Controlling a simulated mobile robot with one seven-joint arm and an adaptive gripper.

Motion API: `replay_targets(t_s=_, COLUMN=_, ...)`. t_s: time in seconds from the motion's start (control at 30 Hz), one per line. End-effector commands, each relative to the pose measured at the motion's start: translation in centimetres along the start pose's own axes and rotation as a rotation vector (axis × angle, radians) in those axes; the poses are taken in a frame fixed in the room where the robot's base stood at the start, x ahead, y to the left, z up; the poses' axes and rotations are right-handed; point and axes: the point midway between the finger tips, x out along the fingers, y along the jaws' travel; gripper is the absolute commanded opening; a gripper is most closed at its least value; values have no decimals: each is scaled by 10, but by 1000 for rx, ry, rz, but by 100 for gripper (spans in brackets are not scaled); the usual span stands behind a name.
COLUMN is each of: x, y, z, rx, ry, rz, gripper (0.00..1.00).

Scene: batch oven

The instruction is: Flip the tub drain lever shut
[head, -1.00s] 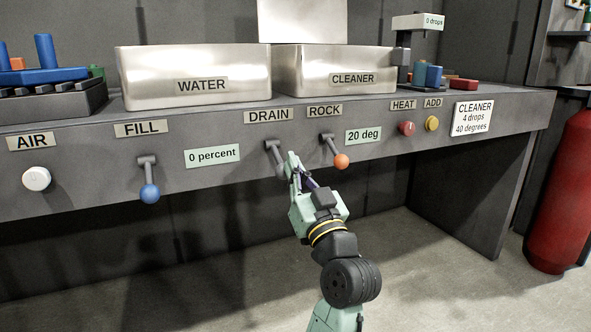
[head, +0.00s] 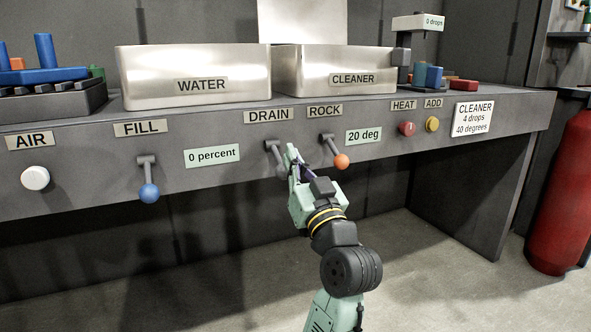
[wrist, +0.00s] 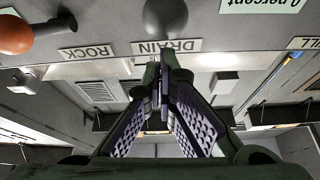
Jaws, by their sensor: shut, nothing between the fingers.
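The drain lever (head: 270,147) is on the front panel under the DRAIN label (head: 269,115). Its grey knob hangs down and is partly hidden behind my gripper in the head view. In the wrist view the grey ball knob (wrist: 166,17) shows just past my fingertips, and the DRAIN label is upside down. My gripper (head: 292,158) is shut and empty, with its fingertips at or very near the drain lever's knob. I cannot tell whether they touch. The closed fingers also show in the wrist view (wrist: 157,82).
The rock lever with an orange knob (head: 341,161) is close on the right of my gripper. The fill lever with a blue knob (head: 149,192) hangs further left. The WATER tub (head: 193,90) and CLEANER tub (head: 335,80) stand above. A display (head: 212,156) reads 0 percent.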

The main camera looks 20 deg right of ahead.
Motion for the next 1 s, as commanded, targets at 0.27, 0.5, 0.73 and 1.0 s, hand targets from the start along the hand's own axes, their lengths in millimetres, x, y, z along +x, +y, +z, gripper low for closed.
replay_targets(t_s=0.27, x=20, y=-4, z=-57, rx=-7, ry=19, rz=1, gripper=0)
replay_targets(t_s=0.5, x=29, y=-6, z=-76, rx=-6, ry=21, rz=1, gripper=0)
replay_targets(t_s=0.73, x=29, y=-6, z=-78, rx=-6, ry=22, rz=2, gripper=0)
replay_targets(t_s=1.0, x=29, y=-7, z=-78, rx=-6, ry=23, rz=0, gripper=0)
